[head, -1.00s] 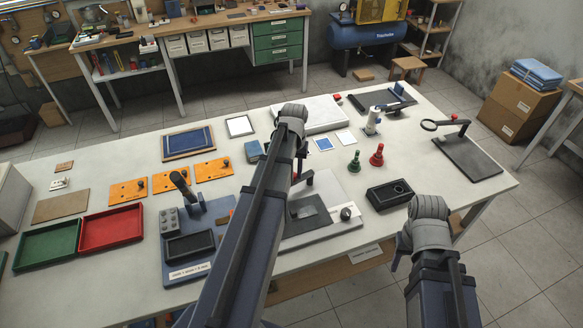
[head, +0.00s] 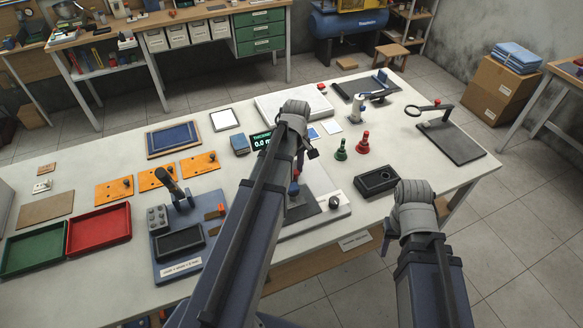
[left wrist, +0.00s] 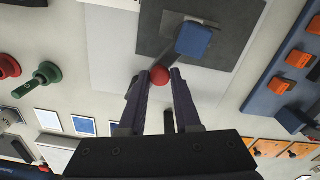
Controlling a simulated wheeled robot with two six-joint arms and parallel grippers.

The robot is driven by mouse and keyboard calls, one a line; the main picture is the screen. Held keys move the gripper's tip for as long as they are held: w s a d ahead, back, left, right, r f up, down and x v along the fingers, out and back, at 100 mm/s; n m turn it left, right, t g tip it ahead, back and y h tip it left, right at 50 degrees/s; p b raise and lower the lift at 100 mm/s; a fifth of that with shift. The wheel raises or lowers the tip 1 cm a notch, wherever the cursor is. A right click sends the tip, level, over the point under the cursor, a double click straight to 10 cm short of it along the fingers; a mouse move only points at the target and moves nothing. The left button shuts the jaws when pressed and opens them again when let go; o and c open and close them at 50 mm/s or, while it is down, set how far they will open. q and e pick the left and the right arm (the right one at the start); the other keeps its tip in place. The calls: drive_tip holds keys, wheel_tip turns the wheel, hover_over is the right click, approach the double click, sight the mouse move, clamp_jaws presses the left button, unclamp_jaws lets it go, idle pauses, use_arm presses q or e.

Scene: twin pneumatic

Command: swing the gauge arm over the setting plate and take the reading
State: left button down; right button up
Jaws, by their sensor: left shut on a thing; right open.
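The gauge stands on a light grey base (head: 318,222) with a darker grey plate (head: 302,213), partly hidden behind my left arm. In the left wrist view, my left gripper (left wrist: 161,78) is shut on a red ball knob (left wrist: 161,72) of the gauge arm. A blue block (left wrist: 194,40) sits just beyond it, over the dark plate (left wrist: 157,38). A display (head: 262,141) beside my left arm shows green digits, "0.0" with the rest cut off. My right gripper (head: 388,237) is open and empty at the table's front edge; its fingers are partly hidden.
A green bell-shaped piece (head: 341,150) and a red one (head: 362,143) stand right of the gauge. A black tray (head: 376,182) sits near my right gripper. A blue fixture (head: 188,240) stands left, beside red (head: 99,230) and green (head: 38,243) trays.

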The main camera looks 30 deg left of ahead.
sight(297, 172)
use_arm(q)
drive_tip(key=shift+d+n, duration=0.25)
drive_tip(key=shift+n, duration=0.15)
idle(0.3)
drive_tip(key=c, duration=0.6)
unclamp_jaws()
drive_tip(key=shift+w, duration=0.1)
wheel_tip(297, 172, up, 8)
drive_tip(key=p, duration=0.8)
drive_tip(key=shift+f, duration=0.1)
